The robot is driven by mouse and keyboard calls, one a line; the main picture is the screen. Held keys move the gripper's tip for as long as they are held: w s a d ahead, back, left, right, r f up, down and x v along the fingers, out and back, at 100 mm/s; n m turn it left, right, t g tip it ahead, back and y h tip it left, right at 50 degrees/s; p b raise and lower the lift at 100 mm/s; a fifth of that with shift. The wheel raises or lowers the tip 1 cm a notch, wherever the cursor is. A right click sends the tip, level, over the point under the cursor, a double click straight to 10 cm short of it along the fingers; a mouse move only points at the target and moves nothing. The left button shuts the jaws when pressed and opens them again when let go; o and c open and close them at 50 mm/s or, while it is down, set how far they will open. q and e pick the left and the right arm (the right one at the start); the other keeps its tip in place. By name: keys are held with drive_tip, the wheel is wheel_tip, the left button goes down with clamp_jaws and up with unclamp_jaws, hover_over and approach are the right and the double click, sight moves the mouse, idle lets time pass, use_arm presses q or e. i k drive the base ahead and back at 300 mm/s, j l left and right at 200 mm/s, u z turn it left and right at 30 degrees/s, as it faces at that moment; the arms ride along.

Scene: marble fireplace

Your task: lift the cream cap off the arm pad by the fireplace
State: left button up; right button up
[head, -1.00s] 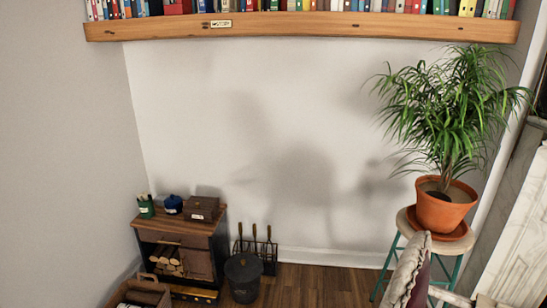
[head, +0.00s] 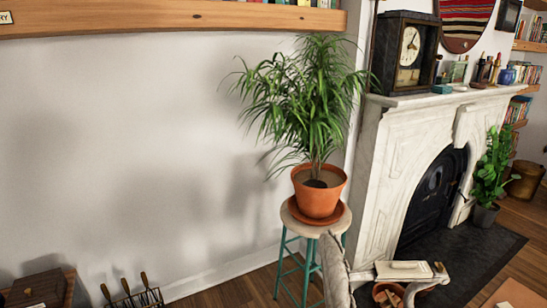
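A chair arm with a pale cream pad (head: 394,272) shows at the bottom, just left of the hearth. A small cream shape lies on the pad; it is too small to tell whether it is the cap. The greyish chair back (head: 335,272) rises beside it on the left and hides part of the chair. Neither of my grippers is in view.
A potted plant (head: 318,195) stands on a teal-legged stool (head: 288,238) behind the chair. The marble fireplace (head: 392,150) and dark hearth (head: 475,258) are at right. A terracotta pot (head: 380,293) sits below the pad. A fire-tool rack (head: 135,298) is at lower left.

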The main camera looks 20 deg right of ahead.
sight(385, 269)
drive_tip(key=i+j+z, duration=0.1)
drive_tip(key=z, duration=0.35)
drive_tip(key=i+j+z, duration=0.2)
drive_tip(key=z, duration=0.3)
drive_tip(key=i+j+z, duration=0.15)
drive_tip(key=z, duration=0.3)
drive_tip(key=j+z, duration=0.45)
drive_tip(key=i+j+z, duration=0.1)
drive_tip(key=z, duration=0.4)
drive_tip(key=i+j+z, duration=0.1)
drive_tip(key=j+z, duration=0.8)
